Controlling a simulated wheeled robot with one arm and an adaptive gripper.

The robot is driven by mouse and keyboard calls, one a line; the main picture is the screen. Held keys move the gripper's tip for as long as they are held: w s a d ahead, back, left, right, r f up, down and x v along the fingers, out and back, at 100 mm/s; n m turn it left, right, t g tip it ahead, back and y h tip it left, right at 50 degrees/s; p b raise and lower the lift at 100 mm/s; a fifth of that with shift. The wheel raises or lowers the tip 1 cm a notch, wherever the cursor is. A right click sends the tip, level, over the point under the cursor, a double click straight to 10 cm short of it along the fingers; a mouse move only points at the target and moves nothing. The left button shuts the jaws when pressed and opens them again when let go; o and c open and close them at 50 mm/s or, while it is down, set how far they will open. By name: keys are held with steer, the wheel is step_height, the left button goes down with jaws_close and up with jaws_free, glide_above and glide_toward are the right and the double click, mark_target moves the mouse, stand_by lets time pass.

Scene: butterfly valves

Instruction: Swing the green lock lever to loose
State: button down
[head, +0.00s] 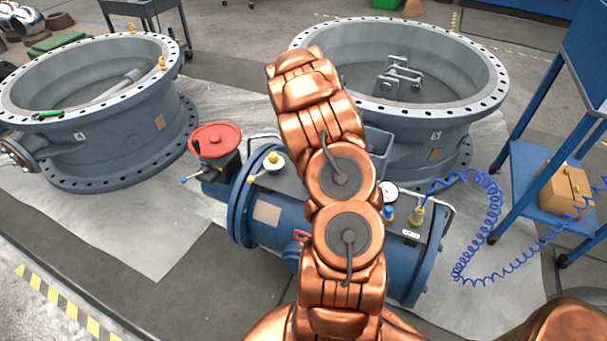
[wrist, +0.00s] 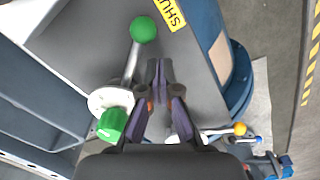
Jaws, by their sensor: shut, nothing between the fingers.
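In the wrist view, a metal lever (wrist: 131,62) with a green ball (wrist: 143,29) at its far end runs up from a round white disc (wrist: 103,101). A green block-like knob (wrist: 112,123) sits at the lower edge of that disc. I take this to be the green lock lever. A yellow label (wrist: 170,12) beginning "SHU" is right of the ball. My gripper (wrist: 160,68) is shut and empty, its fingertips right of the lever, apart from it in the picture. In the head view my arm hides the lever and the gripper.
Large flanged valve bodies stand at left (head: 130,150) and behind (head: 440,150). A coiled blue hose (head: 495,205) and blue cart (head: 530,175) are at right.

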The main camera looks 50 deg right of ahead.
steer(key=shift+w+a+r, duration=0.1)
steer(key=shift+a+r, duration=0.05)
steer(key=shift+r, duration=2.3)
